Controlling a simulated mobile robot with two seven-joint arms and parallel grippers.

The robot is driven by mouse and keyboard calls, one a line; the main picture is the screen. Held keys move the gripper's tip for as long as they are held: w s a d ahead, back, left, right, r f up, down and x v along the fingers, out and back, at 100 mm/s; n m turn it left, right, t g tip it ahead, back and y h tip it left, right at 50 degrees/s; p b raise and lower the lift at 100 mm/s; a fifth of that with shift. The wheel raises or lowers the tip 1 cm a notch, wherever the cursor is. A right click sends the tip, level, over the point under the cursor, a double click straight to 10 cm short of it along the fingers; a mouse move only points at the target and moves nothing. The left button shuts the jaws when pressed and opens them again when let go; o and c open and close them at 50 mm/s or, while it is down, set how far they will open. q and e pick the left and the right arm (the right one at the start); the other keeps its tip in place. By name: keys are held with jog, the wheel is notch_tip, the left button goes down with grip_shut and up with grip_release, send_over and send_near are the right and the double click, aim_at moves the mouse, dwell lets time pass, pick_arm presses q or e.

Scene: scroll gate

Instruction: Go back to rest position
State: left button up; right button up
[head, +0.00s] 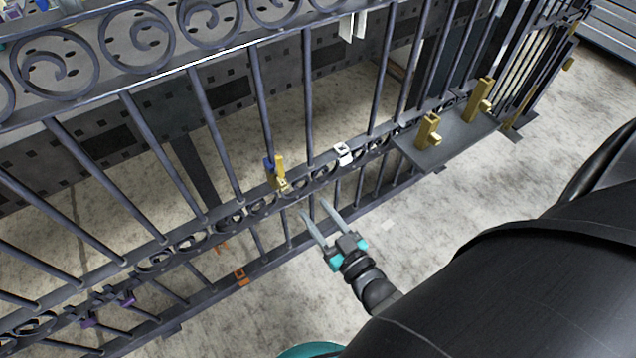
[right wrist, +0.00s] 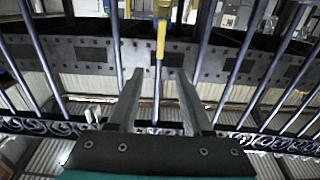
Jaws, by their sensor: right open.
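My right gripper (head: 314,214) is open, with its two fingers pointing at the dark iron scroll gate (head: 205,125). Nothing shows between the fingers. In the right wrist view the open fingers (right wrist: 158,85) point toward the bars, with a yellow piece (right wrist: 162,38) beyond them. In the head view a yellow and blue piece (head: 277,172) sits on the gate's scroll band, just above and left of the fingertips. The fingers appear close to the gate, but whether they touch it cannot be told. My left gripper is out of view.
Two brass latch parts (head: 429,130) (head: 481,98) stand on a dark plate (head: 445,148) at the right. A white piece (head: 343,153) is on the gate. Orange (head: 241,276) and purple (head: 126,297) pieces show low on it. Bare concrete floor (head: 420,225) lies right of the gripper.

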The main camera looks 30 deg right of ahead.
dwell(0.4)
jog(key=s+f+g, duration=0.3)
jog(key=f+g, duration=0.1)
jog(key=f, duration=0.6)
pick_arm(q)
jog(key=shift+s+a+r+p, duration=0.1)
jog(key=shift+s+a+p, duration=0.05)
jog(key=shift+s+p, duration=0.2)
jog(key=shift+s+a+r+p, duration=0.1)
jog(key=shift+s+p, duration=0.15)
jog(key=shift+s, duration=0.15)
pick_arm(e)
jog(key=s+d+f+n+g, duration=0.1)
jog(key=s+f+g, duration=0.5)
jog(key=s+f, duration=0.2)
jog(key=s+d+f+n+g+h, duration=0.1)
jog(key=s+d+f+g, duration=0.1)
jog(key=s+f+g, duration=0.3)
jog(key=s+f, duration=0.4)
jog(key=s, duration=0.4)
jog(key=shift+s+d+g, duration=0.2)
jog(key=shift+d+g, duration=0.1)
jog(key=shift+g, duration=0.1)
